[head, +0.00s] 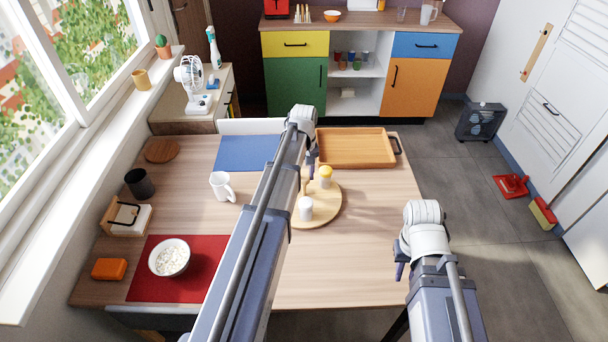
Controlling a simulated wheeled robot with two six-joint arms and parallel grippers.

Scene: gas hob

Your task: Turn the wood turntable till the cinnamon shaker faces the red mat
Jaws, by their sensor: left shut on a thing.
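The round wood turntable (330,205) lies on the table, its left part hidden behind my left arm. A yellow-topped shaker (325,177) stands at its back and a white-topped shaker (306,209) towards its front. I cannot read which is cinnamon; another shaker could be hidden by the arm. The red mat (203,283) lies at the table's front left. My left gripper (311,168) points down over the turntable's back left, shut on what looks like its small wooden peg (305,186). My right gripper (400,270) hangs beside the table's right edge; its finger gap is not clear.
A white bowl (169,258) is on the red mat. A white mug (222,187) stands left of my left arm. A blue mat (247,153) and a wooden tray (356,148) lie at the back. The table right of the turntable is clear.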

